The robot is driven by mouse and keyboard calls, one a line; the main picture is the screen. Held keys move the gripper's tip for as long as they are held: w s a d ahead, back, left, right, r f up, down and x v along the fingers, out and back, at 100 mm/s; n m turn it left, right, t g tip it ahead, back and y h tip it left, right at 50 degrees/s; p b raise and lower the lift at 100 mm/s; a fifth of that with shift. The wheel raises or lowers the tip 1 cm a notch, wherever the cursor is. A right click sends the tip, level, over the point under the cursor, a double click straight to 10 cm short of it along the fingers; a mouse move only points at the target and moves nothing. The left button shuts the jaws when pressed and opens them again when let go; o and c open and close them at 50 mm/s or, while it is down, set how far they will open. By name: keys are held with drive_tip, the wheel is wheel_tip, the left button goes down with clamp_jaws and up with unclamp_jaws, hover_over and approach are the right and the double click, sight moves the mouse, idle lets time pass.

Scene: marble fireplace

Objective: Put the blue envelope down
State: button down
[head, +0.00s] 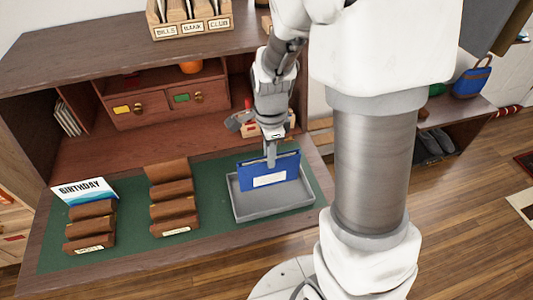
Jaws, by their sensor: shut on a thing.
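The blue envelope (258,173) with a white label stands upright, a little tilted, over the grey tray (275,212) on the desk's green mat. My gripper (270,158) points down and is shut on the envelope's top edge. The envelope's lower edge is within the tray's outline. I cannot tell whether it touches the tray floor. The tray looks otherwise empty.
Two brown stepped letter racks (173,200) (91,225) stand on the green mat (130,255) to the left. A birthday card (84,190) sits in the left one. A wooden sorter (190,20) marked bills, bank and club is on the top shelf. Small drawers (150,107) are behind.

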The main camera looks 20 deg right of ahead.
sight(269, 171)
drive_tip(key=shift+f, duration=1.55)
drive_tip(key=shift+f+b, duration=0.1)
drive_tip(key=shift+b, duration=0.2)
drive_tip(key=shift+f, duration=0.15)
drive_tip(key=c, duration=0.8)
unclamp_jaws()
drive_tip(key=shift+o, duration=0.2)
